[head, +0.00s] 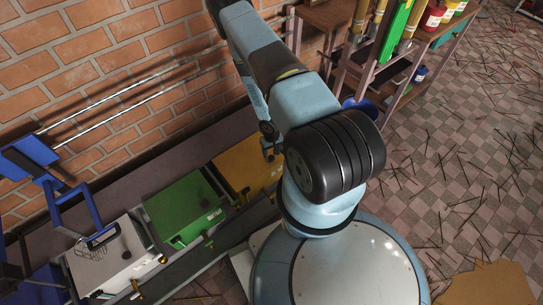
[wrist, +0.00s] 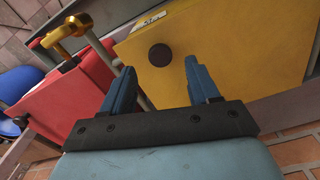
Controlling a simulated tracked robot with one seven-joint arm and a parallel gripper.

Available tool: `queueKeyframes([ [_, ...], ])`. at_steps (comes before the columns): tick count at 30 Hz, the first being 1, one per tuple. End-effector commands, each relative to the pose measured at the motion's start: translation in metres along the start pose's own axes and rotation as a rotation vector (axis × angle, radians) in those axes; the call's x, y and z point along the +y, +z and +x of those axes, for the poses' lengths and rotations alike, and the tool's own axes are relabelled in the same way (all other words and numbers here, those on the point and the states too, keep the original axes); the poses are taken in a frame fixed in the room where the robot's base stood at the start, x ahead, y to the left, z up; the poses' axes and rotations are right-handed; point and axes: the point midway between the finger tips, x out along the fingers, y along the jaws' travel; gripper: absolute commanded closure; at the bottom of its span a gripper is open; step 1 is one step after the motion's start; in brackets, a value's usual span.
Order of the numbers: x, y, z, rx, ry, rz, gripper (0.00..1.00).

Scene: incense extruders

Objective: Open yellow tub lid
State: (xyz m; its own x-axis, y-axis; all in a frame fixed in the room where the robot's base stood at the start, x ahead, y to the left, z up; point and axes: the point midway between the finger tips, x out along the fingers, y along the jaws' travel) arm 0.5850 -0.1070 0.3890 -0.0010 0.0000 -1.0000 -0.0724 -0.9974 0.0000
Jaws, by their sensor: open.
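The yellow tub (head: 243,163) is the rightmost tub visible in the row along the brick wall in the head view, partly hidden by my arm. In the wrist view a flat yellow surface, which looks like its lid (wrist: 235,55), fills the upper right and carries a dark round knob (wrist: 160,55). My gripper (wrist: 158,66) is open, its two blue fingers apart and pointing toward the yellow surface. The knob appears between the fingertips in the picture; I cannot tell how far away it is. I see nothing held.
A red tub (wrist: 70,98) with a brass-coloured fitting (wrist: 68,38) stands left of the yellow one in the wrist view. A green tub (head: 184,208) and a white tub (head: 112,257) stand farther left in the head view. A wooden shelf (head: 330,15) stands at the top.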

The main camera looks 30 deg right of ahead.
Motion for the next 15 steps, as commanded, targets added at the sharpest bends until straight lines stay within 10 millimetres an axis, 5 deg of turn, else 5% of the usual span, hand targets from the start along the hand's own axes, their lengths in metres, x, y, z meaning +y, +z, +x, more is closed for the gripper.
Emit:
queueKeyframes([
  [6,0.0,0.0,0.027,-0.001,0.001,0.0,0.4],
  [15,0.0,0.0,0.042,0.0,0.0,0.0,0.4],
])
